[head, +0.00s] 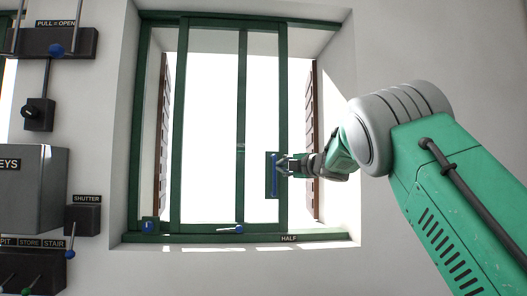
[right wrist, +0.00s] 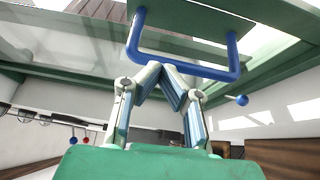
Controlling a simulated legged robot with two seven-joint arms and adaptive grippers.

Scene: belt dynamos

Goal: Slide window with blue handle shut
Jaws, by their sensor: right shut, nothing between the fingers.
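The window has a green-framed sliding sash (head: 283,105) whose right upright stands just above a sill label reading HALF (head: 289,239). The blue handle (head: 275,174) is a vertical bar on a green plate low on that upright. In the right wrist view, the blue handle (right wrist: 205,71) is a bracket across the upper middle. My right gripper (head: 284,166) is at the handle from the right in the head view. In the right wrist view, the right gripper (right wrist: 167,70) is shut, fingertips close to the bar with nothing between them; contact is unclear. My left gripper is out of view.
A blue-knobbed lever (head: 238,229) sits on the lower rail, and a small blue-marked block (head: 149,225) at its left end. The left wall carries a grey key box (head: 30,188), a SHUTTER switch (head: 83,220) and other levers. Brown shutters (head: 163,130) flank the recess.

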